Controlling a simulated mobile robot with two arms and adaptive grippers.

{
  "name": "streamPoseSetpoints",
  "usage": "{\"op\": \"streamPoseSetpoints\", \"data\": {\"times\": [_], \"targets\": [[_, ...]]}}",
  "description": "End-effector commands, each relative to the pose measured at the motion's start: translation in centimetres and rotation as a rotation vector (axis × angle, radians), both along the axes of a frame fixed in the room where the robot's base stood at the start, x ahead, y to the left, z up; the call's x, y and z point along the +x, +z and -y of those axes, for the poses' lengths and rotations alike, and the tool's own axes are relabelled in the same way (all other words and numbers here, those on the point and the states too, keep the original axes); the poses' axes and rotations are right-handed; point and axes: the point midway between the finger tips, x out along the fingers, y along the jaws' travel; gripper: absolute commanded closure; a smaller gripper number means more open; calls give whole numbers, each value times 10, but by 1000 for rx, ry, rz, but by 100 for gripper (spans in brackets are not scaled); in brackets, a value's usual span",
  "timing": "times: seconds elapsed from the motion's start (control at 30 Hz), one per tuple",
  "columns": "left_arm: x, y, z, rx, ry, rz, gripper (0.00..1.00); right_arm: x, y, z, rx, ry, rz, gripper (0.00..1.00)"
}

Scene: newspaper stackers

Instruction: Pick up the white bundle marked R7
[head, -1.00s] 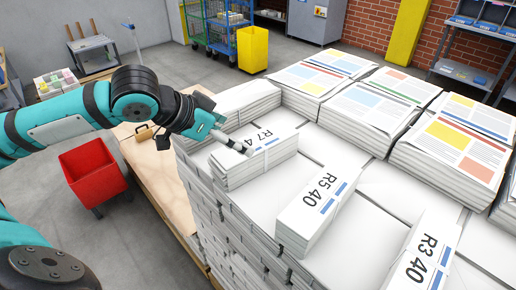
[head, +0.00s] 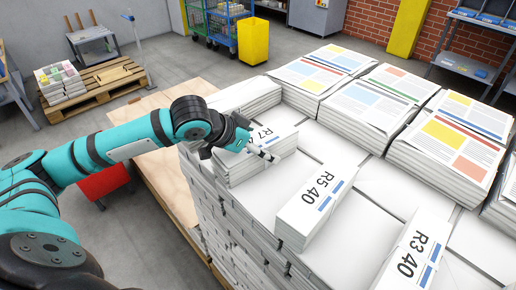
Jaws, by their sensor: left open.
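The white bundle marked R7 40 (head: 284,146) lies on top of the tall stack of white bundles, at its near left edge. My left gripper (head: 268,157) is open over the bundle's near end, with its fingertips at the bundle's label side. The gripper and wrist hide part of the bundle's top and its left part. I cannot tell whether the fingers touch it. My right gripper is not in view.
A white bundle marked R5 40 (head: 315,205) lies to the right, and one marked R3 40 (head: 414,257) farther right. Printed newspaper piles (head: 320,72) stand behind. A red bin (head: 104,182) is on the floor beyond my arm; a yellow bin (head: 253,41) stands farther back.

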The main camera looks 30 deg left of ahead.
Motion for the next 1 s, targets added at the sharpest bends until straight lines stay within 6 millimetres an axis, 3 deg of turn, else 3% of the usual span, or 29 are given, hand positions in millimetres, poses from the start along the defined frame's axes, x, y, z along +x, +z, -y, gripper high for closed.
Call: {"op": "streamPoseSetpoints", "data": {"times": [0.07, 0.7, 1.0], "targets": [[0, 0, 0, 0, 0, 0, 8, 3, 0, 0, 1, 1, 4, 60], [-1, 0, 0, -2, 0, -2, 89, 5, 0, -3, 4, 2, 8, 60], [1, 4, 1, -4, -1, 6, 89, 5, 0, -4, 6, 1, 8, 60]]}}
